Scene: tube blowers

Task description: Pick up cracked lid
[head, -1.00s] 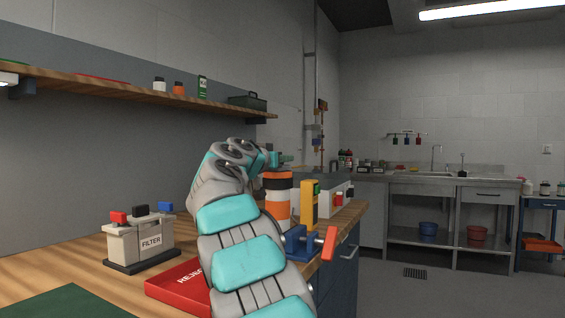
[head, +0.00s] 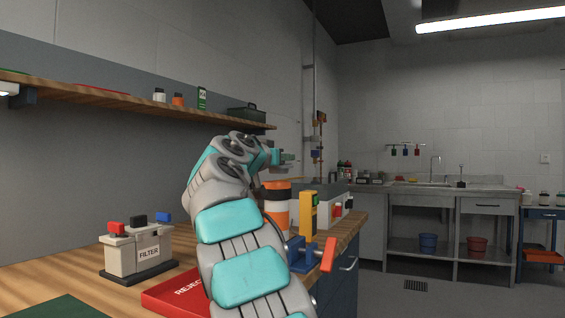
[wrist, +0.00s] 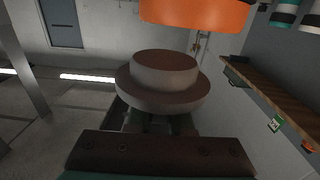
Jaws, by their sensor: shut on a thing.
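A brownish-grey round lid (wrist: 163,82) with a raised, flat-topped centre shows in the wrist view. My gripper (wrist: 165,125) is shut on it, with the dark jaw parts just below its rim. I cannot make out a crack from this side. In the head view my gripper (head: 284,157) is above the bench, up and behind the orange, white and black canister (head: 277,204). The lid is hidden or too small to tell there.
A red reject tray (head: 172,293), a filter box (head: 138,250) and a blue clamp with a red handle (head: 302,256) are on the bench near my arm. A grey-white box (head: 328,203) stands behind the canister. A shelf (head: 120,98) runs along the left wall.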

